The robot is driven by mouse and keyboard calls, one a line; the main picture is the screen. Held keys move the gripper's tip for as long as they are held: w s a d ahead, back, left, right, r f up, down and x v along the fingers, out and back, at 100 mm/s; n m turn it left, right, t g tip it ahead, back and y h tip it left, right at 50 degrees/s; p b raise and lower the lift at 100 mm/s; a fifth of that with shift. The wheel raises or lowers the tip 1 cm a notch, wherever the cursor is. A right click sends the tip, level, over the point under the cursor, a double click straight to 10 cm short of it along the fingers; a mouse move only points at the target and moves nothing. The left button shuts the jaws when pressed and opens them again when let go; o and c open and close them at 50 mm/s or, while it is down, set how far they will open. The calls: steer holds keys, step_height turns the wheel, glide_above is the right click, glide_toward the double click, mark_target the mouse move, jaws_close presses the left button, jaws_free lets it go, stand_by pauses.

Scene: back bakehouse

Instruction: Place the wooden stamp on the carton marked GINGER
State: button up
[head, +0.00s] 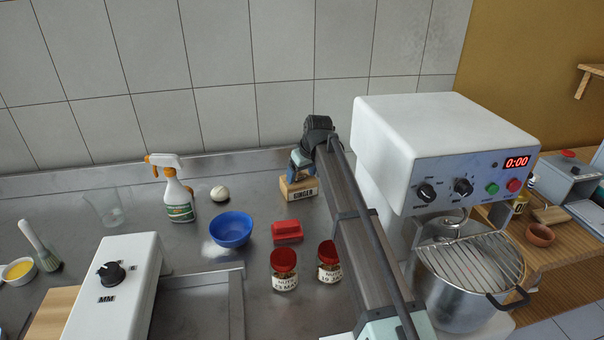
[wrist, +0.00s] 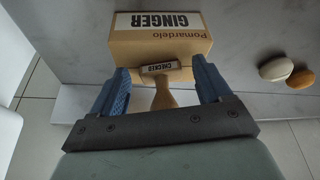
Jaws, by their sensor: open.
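The carton marked GINGER (head: 299,194) stands on the steel counter towards the back wall, just left of the mixer. Its label also shows upside down in the wrist view (wrist: 160,36). The wooden stamp (wrist: 163,95), with a CHECKED label on its block, appears to stand upright on the carton, its handle towards me. My gripper (wrist: 160,72) is open, with one blue finger on each side of the stamp and visible space between the fingers and its handle. In the head view my gripper (head: 299,163) is right above the carton, and the stamp is hidden there.
The mixer (head: 440,140) stands close on the right of my arm. A blue bowl (head: 231,230), a red block-like thing (head: 287,231) and two red-lidded jars (head: 284,271) are in front of the carton. A spray bottle (head: 176,195) and a pale round thing (head: 220,194) are to the left.

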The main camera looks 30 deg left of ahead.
steer(key=v, duration=1.2)
steer(key=shift+o, duration=0.3)
steer(key=shift+d, duration=0.1)
